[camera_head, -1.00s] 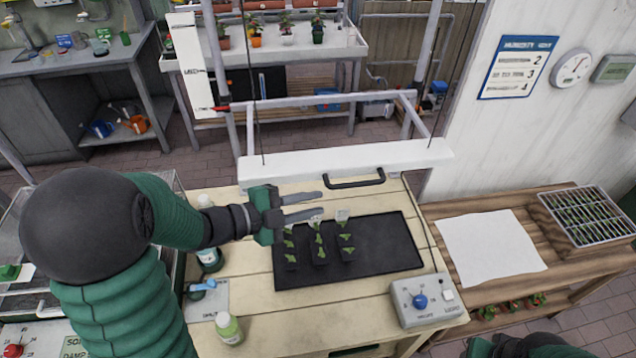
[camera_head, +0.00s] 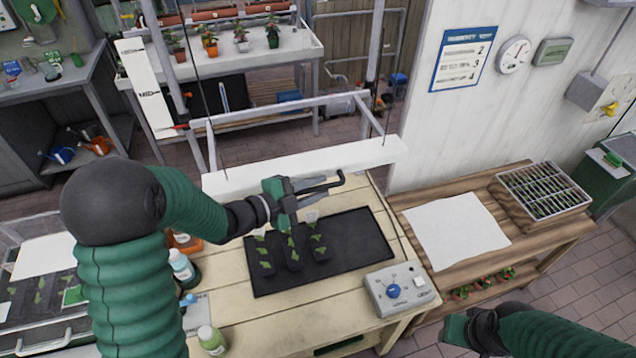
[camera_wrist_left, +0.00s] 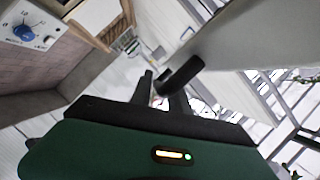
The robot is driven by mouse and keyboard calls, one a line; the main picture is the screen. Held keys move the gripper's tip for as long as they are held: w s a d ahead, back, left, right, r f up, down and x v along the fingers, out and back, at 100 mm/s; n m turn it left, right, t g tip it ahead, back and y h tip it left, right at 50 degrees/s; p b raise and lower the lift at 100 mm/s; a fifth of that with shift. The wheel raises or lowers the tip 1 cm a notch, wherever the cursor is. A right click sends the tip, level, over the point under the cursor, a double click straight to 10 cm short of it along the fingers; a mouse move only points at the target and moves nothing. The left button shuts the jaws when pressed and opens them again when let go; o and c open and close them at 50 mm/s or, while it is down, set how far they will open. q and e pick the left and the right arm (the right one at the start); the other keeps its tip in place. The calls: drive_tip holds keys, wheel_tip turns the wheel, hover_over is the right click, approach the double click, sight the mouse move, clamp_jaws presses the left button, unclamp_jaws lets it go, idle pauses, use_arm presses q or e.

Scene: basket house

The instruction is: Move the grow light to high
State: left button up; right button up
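The grow light (camera_head: 240,182) is a long white bar hung on a grey frame above the potting table. Its black handle (camera_head: 340,180) is on the near side, partly hidden by my left gripper (camera_head: 322,186). The left fingers are apart at the handle. In the left wrist view the handle (camera_wrist_left: 181,74) crosses near the tips of the left gripper (camera_wrist_left: 160,88); I cannot tell whether they touch it. A white scale board (camera_head: 147,90) stands at the left, with a red pointer (camera_head: 178,127) near its lower part. My right gripper (camera_head: 458,330) is low at right, its fingers unclear.
Seedlings stand on a black mat (camera_head: 365,245) under the light. A control box with a blue knob (camera_head: 393,290) is at the table's right corner. Bottles (camera_head: 212,340) stand at left. A wooden bench (camera_head: 415,200) with paper and a seed tray is at right.

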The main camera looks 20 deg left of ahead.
use_arm(q)
drive_tip(key=shift+w+d, duration=0.4)
drive_tip(key=shift+d, duration=0.4)
drive_tip(key=shift+a+f, duration=0.1)
drive_tip(key=shift+a, duration=0.5)
clamp_jaws()
drive_tip(key=shift+s+d, duration=0.15)
drive_tip(key=shift+d, duration=0.05)
